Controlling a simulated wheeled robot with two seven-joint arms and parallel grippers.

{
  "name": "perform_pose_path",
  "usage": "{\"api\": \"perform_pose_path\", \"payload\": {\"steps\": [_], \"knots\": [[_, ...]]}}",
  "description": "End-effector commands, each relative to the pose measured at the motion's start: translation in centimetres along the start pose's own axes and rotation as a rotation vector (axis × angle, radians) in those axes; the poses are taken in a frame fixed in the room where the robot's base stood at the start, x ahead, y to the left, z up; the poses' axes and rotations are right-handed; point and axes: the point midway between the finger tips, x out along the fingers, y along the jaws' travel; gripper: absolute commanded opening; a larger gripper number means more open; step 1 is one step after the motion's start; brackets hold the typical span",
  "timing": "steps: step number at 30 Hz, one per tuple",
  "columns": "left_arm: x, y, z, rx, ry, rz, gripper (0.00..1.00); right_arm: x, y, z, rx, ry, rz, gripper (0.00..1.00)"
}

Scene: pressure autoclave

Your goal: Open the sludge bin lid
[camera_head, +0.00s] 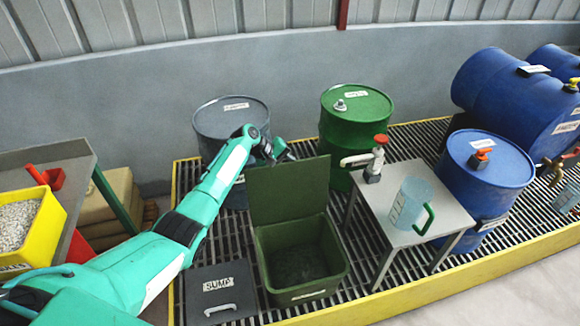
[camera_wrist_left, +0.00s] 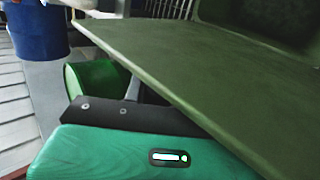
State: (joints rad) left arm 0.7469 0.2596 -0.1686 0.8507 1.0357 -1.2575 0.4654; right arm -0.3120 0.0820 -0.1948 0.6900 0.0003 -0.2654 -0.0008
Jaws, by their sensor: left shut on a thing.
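The green sludge bin (camera_head: 335,272) stands on the grating in the head view, its mouth open to view and its inside dark. Its flat green lid (camera_head: 289,188) stands roughly upright at the bin's back edge. My left gripper (camera_head: 284,152) is at the lid's top edge, partly hidden behind it. It is shut on the lid, though its fingertips are hard to see. In the left wrist view the lid (camera_wrist_left: 190,70) is a broad green panel crossing over the dark finger (camera_wrist_left: 130,116). My right gripper is not in view.
A grey SUMP cover (camera_head: 222,290) lies left of the bin. A small table (camera_head: 420,187) with a jug (camera_head: 405,203) stands to the right. A grey drum (camera_head: 230,120) and a green drum (camera_head: 352,125) stand behind. Blue drums (camera_head: 485,185) are farther right.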

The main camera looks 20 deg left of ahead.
Motion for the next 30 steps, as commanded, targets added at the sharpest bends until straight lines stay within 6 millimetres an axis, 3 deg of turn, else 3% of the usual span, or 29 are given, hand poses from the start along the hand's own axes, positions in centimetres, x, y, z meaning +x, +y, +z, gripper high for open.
{"api": "perform_pose_path", "payload": {"steps": [2,3,6,19,23,30], "knots": [[0.2,-0.1,0.1,0.0,-0.004,-0.002,0.0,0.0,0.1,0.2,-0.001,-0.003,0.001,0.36],[0.2,-0.1,0.2,-0.001,-0.004,-0.002,0.29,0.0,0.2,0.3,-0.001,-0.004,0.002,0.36],[0.1,-0.1,0.1,0.0,-0.003,-0.002,0.47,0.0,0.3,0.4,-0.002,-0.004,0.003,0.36],[-1.0,0.0,0.0,0.0,0.001,0.001,0.47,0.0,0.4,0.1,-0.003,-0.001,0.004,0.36],[-3.0,-0.1,0.0,0.002,0.003,-0.001,0.47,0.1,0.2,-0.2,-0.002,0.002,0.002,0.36],[-8.5,-0.2,0.0,0.002,0.001,-0.002,0.47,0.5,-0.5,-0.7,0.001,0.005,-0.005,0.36]]}}
